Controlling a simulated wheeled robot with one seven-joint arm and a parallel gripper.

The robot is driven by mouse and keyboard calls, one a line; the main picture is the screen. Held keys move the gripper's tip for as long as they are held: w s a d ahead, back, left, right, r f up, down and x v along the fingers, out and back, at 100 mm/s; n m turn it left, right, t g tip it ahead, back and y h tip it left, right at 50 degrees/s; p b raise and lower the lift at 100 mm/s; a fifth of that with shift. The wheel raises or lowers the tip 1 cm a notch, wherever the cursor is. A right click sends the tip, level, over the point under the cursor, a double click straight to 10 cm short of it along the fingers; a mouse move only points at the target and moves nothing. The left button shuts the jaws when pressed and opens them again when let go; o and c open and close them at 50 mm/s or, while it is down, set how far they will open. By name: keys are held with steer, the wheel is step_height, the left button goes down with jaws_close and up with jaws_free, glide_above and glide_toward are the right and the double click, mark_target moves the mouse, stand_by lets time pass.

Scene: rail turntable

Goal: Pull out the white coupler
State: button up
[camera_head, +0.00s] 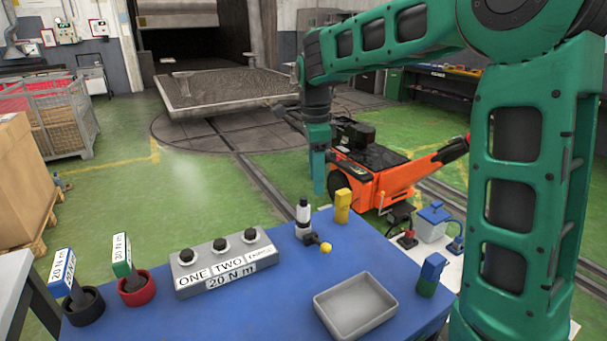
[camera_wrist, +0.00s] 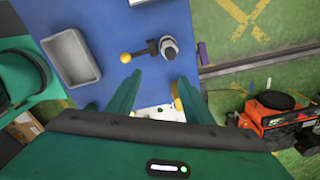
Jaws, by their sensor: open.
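The white coupler (camera_head: 303,211) stands upright on the blue table, with a black band and a dark base. Beside its base is a dark lever with a yellow ball knob (camera_head: 326,247). In the wrist view, the coupler (camera_wrist: 169,50) shows from above as a grey and white round end, with the lever and yellow knob (camera_wrist: 126,57) to its left. My gripper (camera_head: 319,188) is above the table's far edge, up and to the right of the coupler in the head view. In the wrist view, my gripper (camera_wrist: 160,80) has its two green fingers apart, with nothing held between them.
A yellow block (camera_head: 342,206) stands right of the coupler. A grey button box (camera_head: 222,262) is to the left, a grey tray (camera_head: 355,306) in front. A blue and green block (camera_head: 431,275) stands at right. An orange machine (camera_head: 375,180) is beyond the table.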

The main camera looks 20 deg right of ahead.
mark_target(303, 207)
steer(key=w+a, duration=0.1)
steer(key=w+a+m, duration=0.1)
steer(key=shift+w+a+f, duration=0.1)
steer(key=shift+w+a, duration=0.05)
steer(key=shift+a, duration=0.2)
step_height(303, 207, down, 11)
steer(key=shift+r, duration=0.2)
jaws_close()
steer(key=c, duration=0.9)
jaws_free()
jaws_close()
